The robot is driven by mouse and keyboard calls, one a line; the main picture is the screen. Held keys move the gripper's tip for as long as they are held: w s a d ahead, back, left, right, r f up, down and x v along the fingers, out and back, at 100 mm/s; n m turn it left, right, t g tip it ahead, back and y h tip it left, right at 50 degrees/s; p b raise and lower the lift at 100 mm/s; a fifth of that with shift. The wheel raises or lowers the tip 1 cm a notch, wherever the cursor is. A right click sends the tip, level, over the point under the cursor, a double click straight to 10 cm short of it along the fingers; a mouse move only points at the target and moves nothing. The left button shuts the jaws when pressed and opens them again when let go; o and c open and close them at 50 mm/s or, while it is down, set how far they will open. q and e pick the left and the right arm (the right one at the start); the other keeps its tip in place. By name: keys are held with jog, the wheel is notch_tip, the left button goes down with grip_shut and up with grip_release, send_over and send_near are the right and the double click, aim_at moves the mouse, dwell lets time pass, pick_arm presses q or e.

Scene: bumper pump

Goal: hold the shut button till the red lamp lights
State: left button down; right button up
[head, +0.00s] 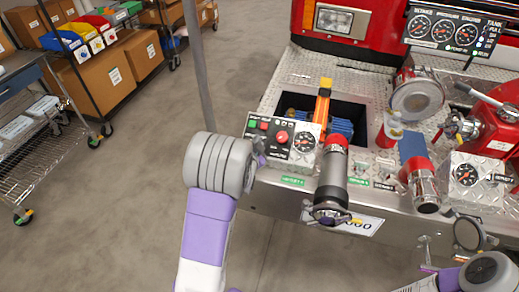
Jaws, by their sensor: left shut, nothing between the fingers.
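The labels are too small to read, so I cannot tell which is the shut button or the lamp, or whether any lamp is lit. My left gripper (261,157) is shut and empty at the panel's lower left edge; my wrist partly hides it, and contact is unclear. My right arm shows at the bottom right, its fingers not clear.
An orange-yellow lever (323,100) rises from the open well behind. More valves, a second gauge box (466,174) and a red pump body (492,125) fill the right. Open floor lies left.

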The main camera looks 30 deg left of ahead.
pick_arm(q)
jog(key=shift+w+a+f+b, duration=0.1)
jog(key=shift+w+f+b, duration=0.3)
jog(key=shift+f, duration=0.2)
jog(key=shift+w+a+f+b, duration=0.1)
jog(key=shift+w+f+b, duration=0.2)
jog(key=shift+f+b, duration=0.25)
jog(key=shift+w+a+f+b, duration=0.1)
jog(key=shift+w+f+b, duration=0.3)
jog(key=shift+f, duration=0.25)
dwell(0.7)
jog(key=shift+w+f+b, duration=0.2)
jog(key=shift+f+b, duration=0.15)
jog(key=shift+b, duration=0.1)
jog(key=shift+w+f+b, duration=0.25)
jog(key=shift+f+b, duration=0.2)
jog(key=shift+b, duration=0.05)
dwell(0.5)
jog(key=shift+r, duration=0.1)
dwell(2.8)
jog(key=shift+s+r+p, duration=0.5)
jog(key=shift+r+p, duration=0.15)
jog(key=shift+r, duration=0.05)
